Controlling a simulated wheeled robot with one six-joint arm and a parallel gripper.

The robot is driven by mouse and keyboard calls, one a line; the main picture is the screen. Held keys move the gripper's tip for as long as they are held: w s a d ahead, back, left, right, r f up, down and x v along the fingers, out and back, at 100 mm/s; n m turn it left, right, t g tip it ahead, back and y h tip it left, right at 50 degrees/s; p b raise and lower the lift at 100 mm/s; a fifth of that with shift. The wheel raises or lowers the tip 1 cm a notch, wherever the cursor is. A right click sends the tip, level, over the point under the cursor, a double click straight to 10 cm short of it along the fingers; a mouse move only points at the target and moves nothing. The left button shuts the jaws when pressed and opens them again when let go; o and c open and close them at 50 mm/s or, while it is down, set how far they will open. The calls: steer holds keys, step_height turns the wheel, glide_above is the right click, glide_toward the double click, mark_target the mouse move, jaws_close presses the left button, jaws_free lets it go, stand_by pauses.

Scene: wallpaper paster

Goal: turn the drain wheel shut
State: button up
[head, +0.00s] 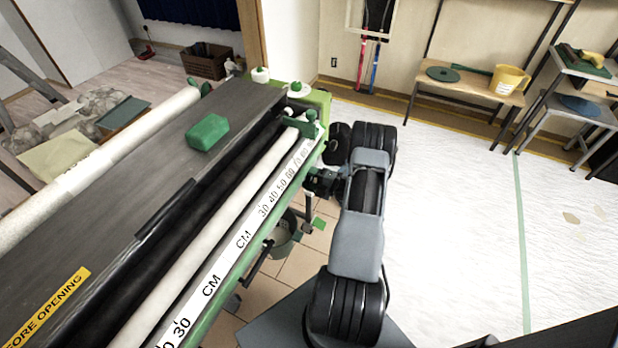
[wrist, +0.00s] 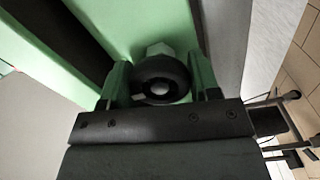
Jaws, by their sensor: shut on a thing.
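The drain wheel (wrist: 168,68) is a small dark round wheel with a pale hub, in the middle of the wrist view. It sits on the green side of the wallpaper paster, in front of a pale nut-like fitting. My gripper (wrist: 160,76) has one finger on each side of the wheel and is shut on it. The wheel is too small and dark to make out there.
A grey-green bucket (head: 283,242) stands on the tiles below the paster's side. A green block (head: 207,132) lies on the paster's dark top. The white-sheeted floor on the right is largely clear.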

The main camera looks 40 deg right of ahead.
stand_by(0.4)
steer(key=o, duration=0.9)
steer(key=v, duration=1.4)
steer(key=shift+w+b, duration=0.1)
steer(key=shift+b, duration=0.3)
